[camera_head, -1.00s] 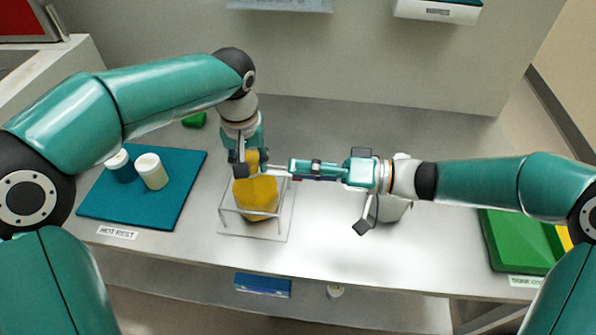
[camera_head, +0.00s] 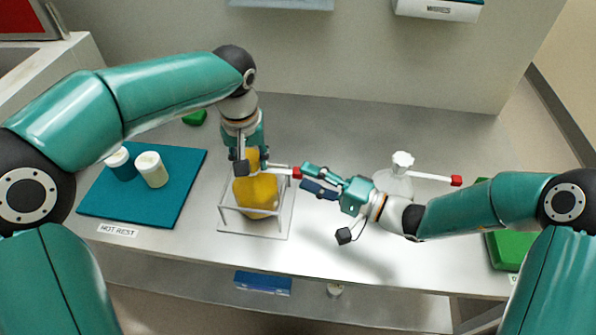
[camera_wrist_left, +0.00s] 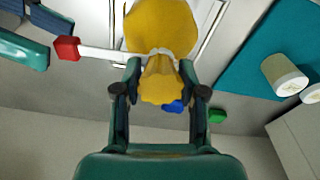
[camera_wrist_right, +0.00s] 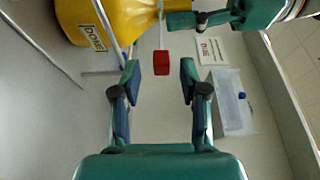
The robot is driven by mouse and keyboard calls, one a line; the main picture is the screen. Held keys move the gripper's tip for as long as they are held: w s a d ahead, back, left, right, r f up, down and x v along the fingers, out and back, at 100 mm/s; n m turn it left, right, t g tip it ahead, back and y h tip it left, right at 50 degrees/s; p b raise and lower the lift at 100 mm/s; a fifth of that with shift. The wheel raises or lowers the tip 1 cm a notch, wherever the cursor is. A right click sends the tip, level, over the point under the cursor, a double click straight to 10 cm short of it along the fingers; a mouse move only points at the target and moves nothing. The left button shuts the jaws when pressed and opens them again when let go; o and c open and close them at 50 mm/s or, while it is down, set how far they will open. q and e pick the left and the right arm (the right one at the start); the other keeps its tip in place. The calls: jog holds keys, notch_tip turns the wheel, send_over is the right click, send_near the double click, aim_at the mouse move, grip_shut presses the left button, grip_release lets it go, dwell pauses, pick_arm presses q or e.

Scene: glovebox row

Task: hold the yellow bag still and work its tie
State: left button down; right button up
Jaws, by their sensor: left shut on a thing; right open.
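My right gripper (camera_head: 305,178) is open and empty just right of the tab. In the right wrist view the red tab (camera_wrist_right: 161,63) lies ahead of and between the open fingertips (camera_wrist_right: 160,68), apparently not touched.
A teal mat (camera_head: 125,205) with two white-capped jars (camera_head: 152,171) lies left. A green tray (camera_head: 508,250) is right. The front middle of the bench is clear.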

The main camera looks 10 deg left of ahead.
aim_at(298, 174)
jog(key=shift+x, duration=1.7)
grip_shut()
jog(key=shift+f, duration=0.1)
